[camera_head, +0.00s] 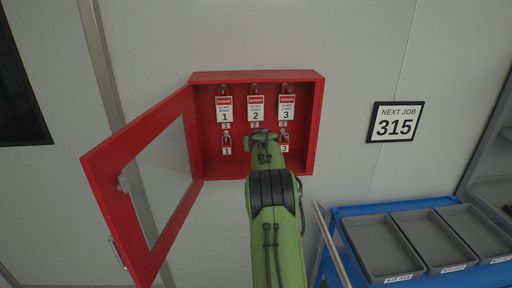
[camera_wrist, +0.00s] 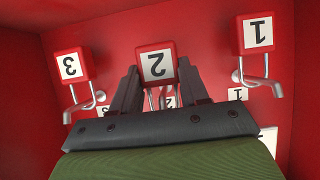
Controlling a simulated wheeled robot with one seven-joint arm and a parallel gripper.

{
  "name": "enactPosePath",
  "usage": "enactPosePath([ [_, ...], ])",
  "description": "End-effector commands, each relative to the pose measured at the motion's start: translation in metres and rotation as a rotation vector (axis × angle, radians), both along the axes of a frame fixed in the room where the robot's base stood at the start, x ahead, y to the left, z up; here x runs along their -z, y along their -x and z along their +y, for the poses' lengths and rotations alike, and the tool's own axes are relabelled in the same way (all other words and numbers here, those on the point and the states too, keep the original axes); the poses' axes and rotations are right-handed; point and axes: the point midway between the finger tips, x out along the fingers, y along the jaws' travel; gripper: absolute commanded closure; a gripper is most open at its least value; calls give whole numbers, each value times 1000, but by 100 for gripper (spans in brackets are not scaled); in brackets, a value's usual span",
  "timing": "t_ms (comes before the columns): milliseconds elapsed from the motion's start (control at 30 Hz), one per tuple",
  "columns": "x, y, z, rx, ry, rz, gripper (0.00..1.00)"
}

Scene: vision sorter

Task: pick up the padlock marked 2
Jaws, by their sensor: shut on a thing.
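The padlock marked 2 (camera_wrist: 157,65) is red with a white label and shows upside down in the wrist view, at the centre. My gripper (camera_wrist: 157,85) is shut on it, with one dark finger on each side of its body. Its shackle is partly hidden behind my gripper, so I cannot tell whether it still hangs on its hook. In the head view my green arm reaches into the red box (camera_head: 312,130) and hides this padlock.
The padlock marked 3 (camera_wrist: 70,66) and the padlock marked 1 (camera_wrist: 257,35) hang on hooks on either side, close by. Tags marked 1 (camera_head: 225,110), 2 (camera_head: 256,109) and 3 (camera_head: 286,108) hang above. The box door (camera_head: 110,185) stands open at left. A blue cart (camera_head: 340,212) with grey trays stands at lower right.

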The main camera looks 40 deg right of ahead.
Motion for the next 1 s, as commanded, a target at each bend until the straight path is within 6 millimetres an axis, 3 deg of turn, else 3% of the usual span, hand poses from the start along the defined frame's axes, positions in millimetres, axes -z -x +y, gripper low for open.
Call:
enactPosePath([
  [267, 5, 40, 33, 0, 1, -2, 89],
  [600, 3, 104, 89, -1, 1, -3, 89],
  [800, 2, 124, 104, 0, 2, -2, 89],
  [1000, 2, 128, 107, 0, 1, -2, 89],
])
